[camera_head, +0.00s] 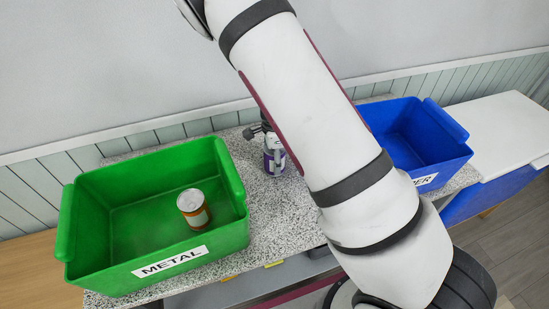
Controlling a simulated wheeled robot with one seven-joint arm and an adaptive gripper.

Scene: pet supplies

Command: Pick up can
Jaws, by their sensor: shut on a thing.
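A purple and white can (274,161) stands upright on the speckled counter, between the two bins. My gripper (268,140) is at the can from above and behind, shut on it. The arm link hides most of the gripper and part of the counter on the right. A second can (193,208), orange-brown with a pale label and a silver top, stands inside the green bin.
The green bin (150,268), labelled METAL, stands at the left of the speckled counter (283,215). The blue bin (452,130), its label partly hidden, stands on the right behind my arm. A white surface (505,130) lies at the far right. A wall runs behind.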

